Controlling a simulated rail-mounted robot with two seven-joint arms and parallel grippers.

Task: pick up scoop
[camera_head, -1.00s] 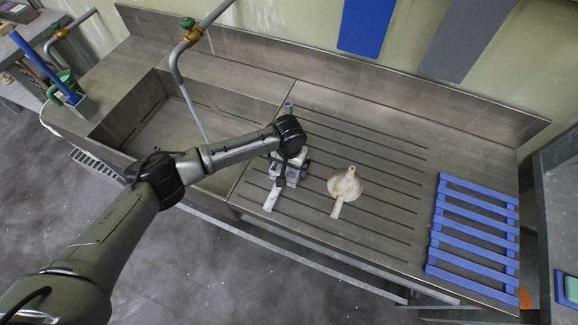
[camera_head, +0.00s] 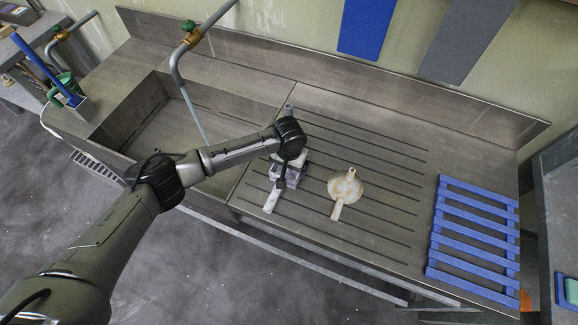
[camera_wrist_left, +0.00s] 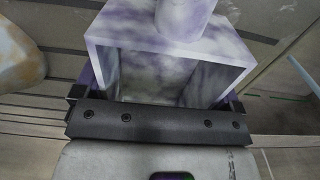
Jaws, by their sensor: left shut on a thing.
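The scoop is a box-shaped piece with purple and white marbling; in the left wrist view its hollow body (camera_wrist_left: 215,58) fills the upper middle. A rounded handle (camera_wrist_left: 183,16) runs up out of frame. In the head view the scoop (camera_head: 292,178) is partly hidden under my left wrist, with a pale handle-like strip (camera_head: 270,201) toward the front. My left gripper (camera_head: 282,181) is shut on the scoop body, with a finger at each side in the wrist view (camera_wrist_left: 155,100). I cannot tell whether the scoop touches the drainboard. My right gripper is not in view.
A stained off-white round utensil (camera_head: 346,185) lies just right of the scoop on the grooved drainboard (camera_head: 385,150). A blue slatted rack (camera_head: 472,238) is at the right end. A sink basin (camera_head: 150,125) and tap (camera_head: 190,37) are left. The board behind the utensil is clear.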

